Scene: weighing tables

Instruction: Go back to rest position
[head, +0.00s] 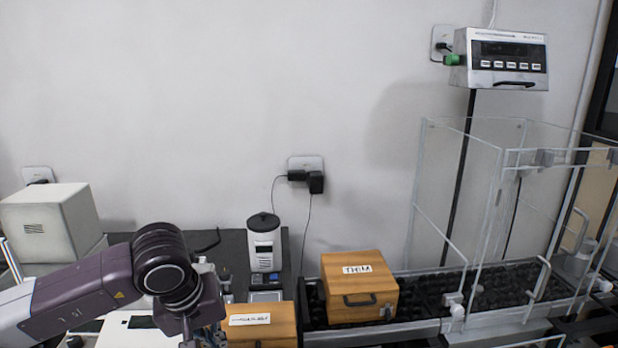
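My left arm reaches in from the left in the head view, and its gripper (203,330) points down at the bottom edge. The fingertips are cut off or hidden, so I cannot tell whether it is open or shut. It is beside the left end of a small wooden box with a white label (262,325), and I cannot tell if they touch. My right gripper is not in view.
A labelled wooden box (358,288) stands on a black roller conveyor (425,290). A clear-walled enclosure (470,200) is at right, below a wall-mounted display unit (500,58). A white-black canister (264,245) and a white-grey machine (50,222) stand behind my arm.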

